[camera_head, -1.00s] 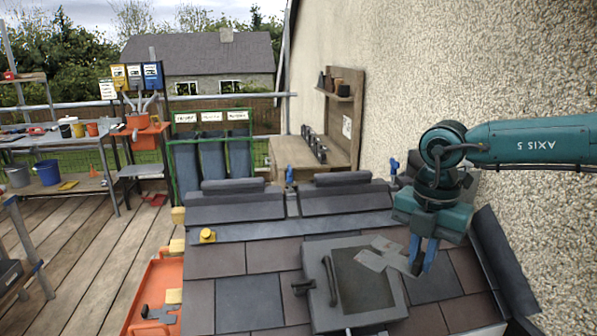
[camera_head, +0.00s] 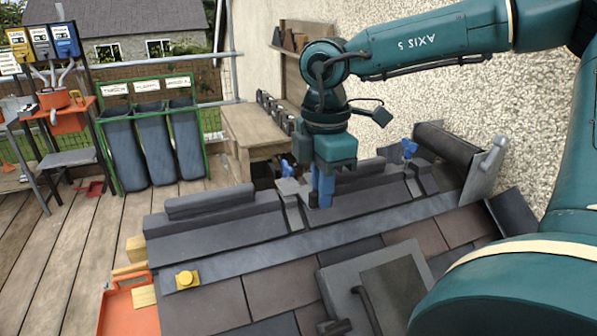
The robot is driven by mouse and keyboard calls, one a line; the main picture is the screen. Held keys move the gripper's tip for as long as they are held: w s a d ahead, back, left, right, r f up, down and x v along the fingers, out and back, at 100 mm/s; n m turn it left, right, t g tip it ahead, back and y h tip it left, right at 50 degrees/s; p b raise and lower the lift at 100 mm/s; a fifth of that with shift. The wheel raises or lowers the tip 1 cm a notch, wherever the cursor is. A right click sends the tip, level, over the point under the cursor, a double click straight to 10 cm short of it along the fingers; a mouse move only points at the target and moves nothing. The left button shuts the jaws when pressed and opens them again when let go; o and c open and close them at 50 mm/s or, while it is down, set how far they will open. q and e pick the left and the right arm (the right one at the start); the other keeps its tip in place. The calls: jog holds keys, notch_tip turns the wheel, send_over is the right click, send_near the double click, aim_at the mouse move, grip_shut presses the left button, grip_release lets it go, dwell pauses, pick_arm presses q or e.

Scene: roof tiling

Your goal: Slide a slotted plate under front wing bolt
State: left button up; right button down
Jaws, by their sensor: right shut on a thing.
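My right gripper (camera_head: 321,190) points down over the ridge of the small tiled roof, its blue fingers shut on a grey slotted plate (camera_head: 289,187). The plate reaches left from the fingers to the bracket (camera_head: 292,213) in the ridge gap, close by the near blue wing bolt (camera_head: 287,169). Whether the slot is around the bolt's shank, and whether the plate touches the bracket, I cannot tell at this size. A second blue wing bolt (camera_head: 409,148) stands farther right along the ridge. My left gripper is not in view.
Dark ridge pieces (camera_head: 225,215) lie left of the bracket. A skylight (camera_head: 390,290) rises from the tiles in front. The pebbled wall (camera_head: 440,90) stands behind on the right.

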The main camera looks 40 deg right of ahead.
jog(key=shift+s+f+b, duration=0.25)
jog(key=shift+f+b, duration=0.15)
jog(key=shift+f, duration=0.45)
notch_tip(320, 180, down, 2)
jog(key=shift+w+f+b, duration=0.1)
jog(key=shift+b, duration=0.25)
pick_arm(q)
jog(key=shift+s+d+f, duration=0.1)
jog(key=shift+d+f, duration=0.15)
jog(key=shift+f, duration=0.35)
pick_arm(e)
jog(key=w+f, duration=0.1)
jog(key=w+d+f, duration=0.1)
jog(key=f, duration=0.1)
jog(key=shift+w, duration=0.4)
pick_arm(q)
jog(key=shift+f+b, duration=0.2)
jog(key=shift+b, duration=0.3)
pick_arm(e)
jog(key=shift+w, duration=0.1)
pick_arm(q)
jog(key=shift+d, duration=0.1)
pick_arm(e)
jog(key=shift+d, duration=0.1)
pick_arm(q)
jog(key=shift+s+f, duration=0.1)
pick_arm(e)
jog(key=shift+w, duration=0.1)
